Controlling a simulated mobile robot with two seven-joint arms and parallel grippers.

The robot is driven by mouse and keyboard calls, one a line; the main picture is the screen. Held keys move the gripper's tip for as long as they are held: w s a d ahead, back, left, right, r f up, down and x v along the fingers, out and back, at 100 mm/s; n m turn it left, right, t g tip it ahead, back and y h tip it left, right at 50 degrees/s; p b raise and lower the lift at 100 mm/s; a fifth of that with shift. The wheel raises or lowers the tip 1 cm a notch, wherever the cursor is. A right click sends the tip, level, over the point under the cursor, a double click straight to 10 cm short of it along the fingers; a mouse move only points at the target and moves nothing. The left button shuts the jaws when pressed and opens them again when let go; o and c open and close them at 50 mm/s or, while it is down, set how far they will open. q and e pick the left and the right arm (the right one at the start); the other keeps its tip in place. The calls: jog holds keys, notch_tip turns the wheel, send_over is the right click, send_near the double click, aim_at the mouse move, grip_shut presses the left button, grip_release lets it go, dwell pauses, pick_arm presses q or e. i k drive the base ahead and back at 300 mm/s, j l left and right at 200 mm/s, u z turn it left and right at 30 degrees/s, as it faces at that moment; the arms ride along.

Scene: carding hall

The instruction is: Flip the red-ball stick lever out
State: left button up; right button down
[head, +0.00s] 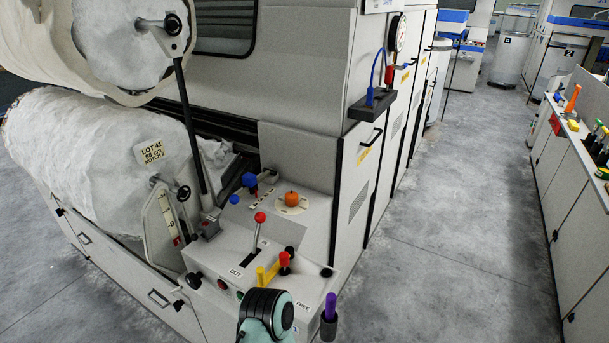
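The red-ball stick lever (260,219) stands on the sloping light-grey control panel (226,235) at the machine's near corner. Its thin pale stem rises from a dark slot and looks nearly upright, with the red ball at the top. A label reading OUT (236,272) is on the panel's front edge, left of and below the slot. A label reading FREE (303,306) is farther right. A black and mint-green part of my arm shows at the bottom, below the panel and apart from the lever.
Close by are a blue-ball lever (249,180), an orange knob (292,198), a yellow piece (267,274), a red-topped knob (285,258) and a purple handle (330,307). A tall black lever (189,125) stands left. The grey floor (440,240) at right is clear.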

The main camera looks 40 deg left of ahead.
aim_at(260, 217)
jog(key=i+u, duration=0.1)
jog(key=u, duration=0.3)
jog(key=i+l+u, duration=0.1)
jog(key=u, duration=0.3)
jog(key=i+l+u, duration=0.1)
jog(key=u, duration=0.3)
jog(key=l+u, duration=0.15)
jog(key=u, duration=0.2)
jog(key=i+l+u, duration=0.2)
jog(key=u, duration=0.15)
jog(key=i+l+u, duration=0.15)
jog(key=u, duration=0.25)
jog(key=i+l+u, duration=0.1)
jog(key=l+u, duration=0.25)
